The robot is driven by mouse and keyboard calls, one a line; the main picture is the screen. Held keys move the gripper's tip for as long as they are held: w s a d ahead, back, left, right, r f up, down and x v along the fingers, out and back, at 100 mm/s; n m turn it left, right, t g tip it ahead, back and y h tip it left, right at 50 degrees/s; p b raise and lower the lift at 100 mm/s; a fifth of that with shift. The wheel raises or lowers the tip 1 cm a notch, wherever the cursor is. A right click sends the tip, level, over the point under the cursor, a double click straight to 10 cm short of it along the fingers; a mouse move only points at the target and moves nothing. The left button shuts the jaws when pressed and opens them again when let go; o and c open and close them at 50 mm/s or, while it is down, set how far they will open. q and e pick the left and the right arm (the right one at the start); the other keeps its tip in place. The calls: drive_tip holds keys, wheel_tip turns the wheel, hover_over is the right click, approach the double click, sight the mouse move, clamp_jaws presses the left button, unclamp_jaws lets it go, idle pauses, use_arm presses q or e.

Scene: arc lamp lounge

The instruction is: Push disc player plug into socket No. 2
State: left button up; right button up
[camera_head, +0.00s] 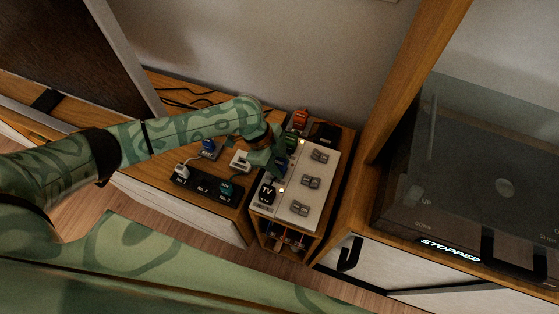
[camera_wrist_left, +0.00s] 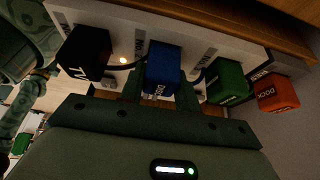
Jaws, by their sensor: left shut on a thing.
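My left gripper (camera_head: 277,160) is at the pale panel box (camera_head: 315,185), over its row of plugs. In the left wrist view its two fingers (camera_wrist_left: 159,92) are on either side of a blue plug (camera_wrist_left: 163,66), shut on it. The plug's white label is only partly legible, and it sits close against the panel's face (camera_wrist_left: 215,40). A cord shows beside it. In the head view the gripper largely hides this plug. A black strip (camera_head: 203,189) with numbered sockets lies on the wooden top to the left. My right gripper is out of view.
A black TV plug (camera_wrist_left: 84,52) stands left of the blue one; a green plug (camera_wrist_left: 229,82) and an orange DOCK plug (camera_wrist_left: 275,92) stand right. The strip holds a white plug (camera_head: 182,169) and a teal plug (camera_head: 226,188). Another blue piece (camera_head: 209,145) is behind it.

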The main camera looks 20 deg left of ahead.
use_arm(q)
drive_tip(key=o, duration=1.1)
drive_tip(key=p+v, duration=0.6)
drive_tip(key=v, duration=1)
drive_tip(key=shift+r, duration=0.1)
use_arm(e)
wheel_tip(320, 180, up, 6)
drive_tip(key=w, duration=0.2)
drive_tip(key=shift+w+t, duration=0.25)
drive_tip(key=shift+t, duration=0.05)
